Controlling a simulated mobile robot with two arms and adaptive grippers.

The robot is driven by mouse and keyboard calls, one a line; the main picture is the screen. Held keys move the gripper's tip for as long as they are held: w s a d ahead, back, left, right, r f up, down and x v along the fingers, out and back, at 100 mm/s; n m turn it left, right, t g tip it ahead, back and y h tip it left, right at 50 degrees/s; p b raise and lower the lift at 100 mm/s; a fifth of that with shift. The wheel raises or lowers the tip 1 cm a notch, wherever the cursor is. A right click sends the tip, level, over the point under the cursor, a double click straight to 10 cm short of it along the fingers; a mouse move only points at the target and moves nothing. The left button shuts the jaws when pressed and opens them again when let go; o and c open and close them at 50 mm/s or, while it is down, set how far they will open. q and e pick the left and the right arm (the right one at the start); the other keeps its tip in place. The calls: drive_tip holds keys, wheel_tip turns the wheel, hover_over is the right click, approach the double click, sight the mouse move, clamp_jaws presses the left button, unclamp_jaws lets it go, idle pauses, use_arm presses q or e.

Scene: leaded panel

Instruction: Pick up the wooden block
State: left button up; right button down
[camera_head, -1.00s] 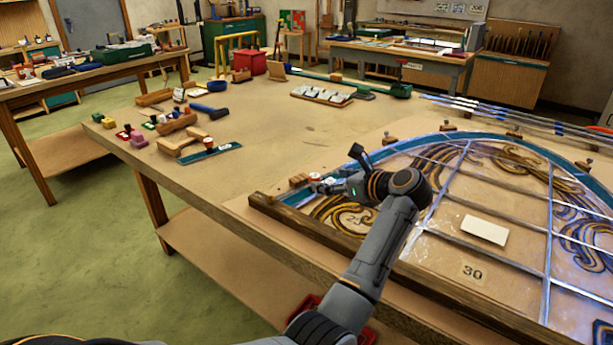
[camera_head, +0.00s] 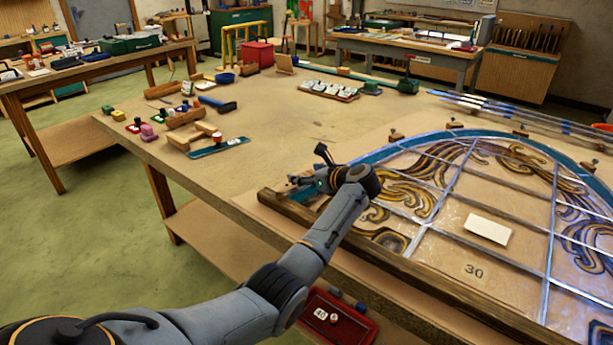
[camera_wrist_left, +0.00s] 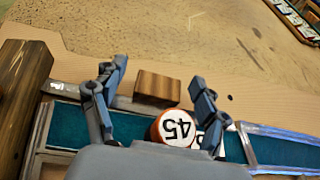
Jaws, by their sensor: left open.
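The wooden block (camera_wrist_left: 157,86) is a small brown piece, seen in the left wrist view just past the teal border of the leaded panel. My left gripper (camera_wrist_left: 158,73) is open, with one finger on each side of the block and a visible gap to it. A round orange-rimmed piece marked 45 (camera_wrist_left: 174,126) sits nearer the palm, between the fingers. In the head view my left gripper (camera_head: 303,183) is at the panel's near left corner and hides the block. My right gripper is in neither view.
A dark wooden rail (camera_head: 400,262) runs along the panel's near edge. The leaded panel (camera_head: 488,252) fills the table's right side. Wooden pieces and a blue-handled tool (camera_head: 218,104) lie farther left. The middle of the table is clear.

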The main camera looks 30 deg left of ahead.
use_arm(q)
drive_tip(key=shift+d, duration=0.1)
drive_tip(key=c, duration=1)
drive_tip(key=shift+c, duration=0.2)
drive_tip(key=shift+r, duration=0.1)
